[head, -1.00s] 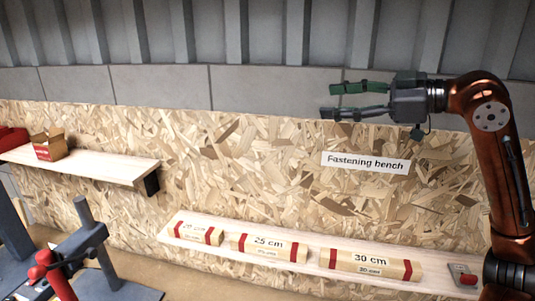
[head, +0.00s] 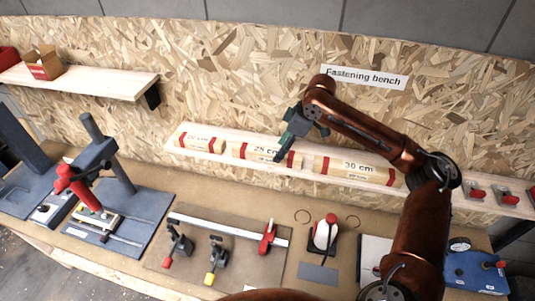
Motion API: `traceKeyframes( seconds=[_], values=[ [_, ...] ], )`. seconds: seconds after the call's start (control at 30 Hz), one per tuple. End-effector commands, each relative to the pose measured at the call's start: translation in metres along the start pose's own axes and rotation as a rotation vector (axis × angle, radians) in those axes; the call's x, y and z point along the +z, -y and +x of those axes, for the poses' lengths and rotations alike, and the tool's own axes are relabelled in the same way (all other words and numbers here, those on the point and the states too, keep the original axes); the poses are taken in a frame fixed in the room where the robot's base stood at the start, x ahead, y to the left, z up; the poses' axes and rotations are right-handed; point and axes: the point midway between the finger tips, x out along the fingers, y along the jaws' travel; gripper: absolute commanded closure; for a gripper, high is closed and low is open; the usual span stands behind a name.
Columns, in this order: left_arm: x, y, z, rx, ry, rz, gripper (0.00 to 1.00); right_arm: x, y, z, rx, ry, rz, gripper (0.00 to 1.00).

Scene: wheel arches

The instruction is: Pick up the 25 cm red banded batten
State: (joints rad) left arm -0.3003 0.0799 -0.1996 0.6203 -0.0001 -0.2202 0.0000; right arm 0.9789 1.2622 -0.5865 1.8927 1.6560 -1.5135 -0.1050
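The 25 cm batten (head: 247,151) is a pale wood block with red bands and a "25 cm" label. It lies on the light wooden shelf below the "Fastening bench" sign. My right gripper (head: 282,150) points down over the batten's right part and covers some of it. I see the fingers nearly edge-on, so their opening and any contact with the batten cannot be told. My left gripper is not in view.
On the same shelf (head: 437,198), the 20 cm batten (head: 198,141) lies left and the 30 cm batten (head: 345,168) right, both close by. Below stand a blue-grey press (head: 97,165), a clamp board (head: 195,279) and a blue box (head: 474,272). An upper shelf (head: 95,90) holds a cardboard box (head: 43,65).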

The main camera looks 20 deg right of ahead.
Motion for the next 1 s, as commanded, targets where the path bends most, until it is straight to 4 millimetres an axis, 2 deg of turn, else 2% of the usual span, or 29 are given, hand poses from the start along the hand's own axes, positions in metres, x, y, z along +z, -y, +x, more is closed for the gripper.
traceKeyframes(
  seconds=[0.23, 0.5, 1.0],
  values=[
    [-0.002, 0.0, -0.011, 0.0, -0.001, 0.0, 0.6, -0.003, 0.0, 0.035, -0.003, 0.001, 0.001, 0.47],
    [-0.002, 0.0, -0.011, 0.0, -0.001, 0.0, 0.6, -0.003, -0.001, 0.041, -0.001, -0.002, 0.0, 0.47],
    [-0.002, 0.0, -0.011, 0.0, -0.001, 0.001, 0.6, -0.003, -0.001, 0.041, -0.001, -0.002, 0.0, 0.81]
  ],
)
